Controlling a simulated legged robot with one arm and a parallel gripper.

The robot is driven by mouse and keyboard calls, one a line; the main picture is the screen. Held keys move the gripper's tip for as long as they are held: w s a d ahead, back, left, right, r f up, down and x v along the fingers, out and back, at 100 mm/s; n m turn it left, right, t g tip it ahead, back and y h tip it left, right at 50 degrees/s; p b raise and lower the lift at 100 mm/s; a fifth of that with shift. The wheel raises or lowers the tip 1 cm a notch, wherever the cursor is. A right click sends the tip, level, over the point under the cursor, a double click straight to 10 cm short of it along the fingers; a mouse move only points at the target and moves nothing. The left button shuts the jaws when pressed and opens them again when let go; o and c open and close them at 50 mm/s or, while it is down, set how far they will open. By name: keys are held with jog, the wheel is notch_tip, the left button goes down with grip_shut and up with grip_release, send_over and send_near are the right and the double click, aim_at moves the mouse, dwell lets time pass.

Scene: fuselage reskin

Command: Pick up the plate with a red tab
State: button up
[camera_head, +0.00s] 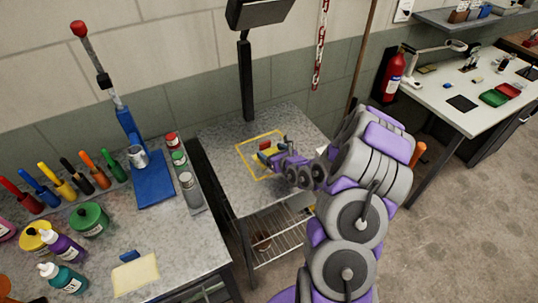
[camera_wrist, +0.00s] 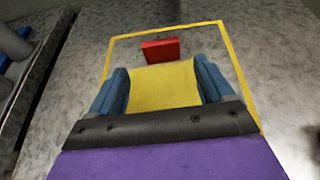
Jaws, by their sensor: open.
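A red tab (camera_wrist: 160,50) shows just beyond my gripper (camera_wrist: 161,68) in the wrist view, inside a yellow square outline on the table. A yellow flat surface (camera_wrist: 163,87) lies between my two blue fingers, just short of the red tab. It looks like the plate, but I cannot tell whether it joins the tab. The fingers are open, one on each side of it; I cannot tell whether they touch it. In the head view the red tab (camera_head: 265,145) shows at my gripper (camera_head: 272,153), low over the small table. The gripper hides part of the plate.
The yellow outline (camera_head: 242,160) marks the grey table (camera_head: 225,135), with a black post (camera_head: 246,80) behind it. The left bench (camera_head: 190,240) holds a blue press (camera_head: 128,130), bottles and markers. A white table (camera_head: 460,110) and fire extinguisher (camera_head: 393,73) stand right.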

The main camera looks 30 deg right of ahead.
aim_at(266, 145)
jog(key=shift+d+r+b+x, duration=0.1)
jog(key=shift+r+b+x, duration=0.2)
jog(key=shift+x, duration=1.15)
jog(key=shift+d+r+b+x, duration=0.15)
jog(key=shift+b+x, duration=0.25)
jog(key=shift+x, duration=1.05)
jog(key=shift+w+f, duration=0.1)
jog(key=shift+w, duration=0.1)
jog(key=c, duration=1.2)
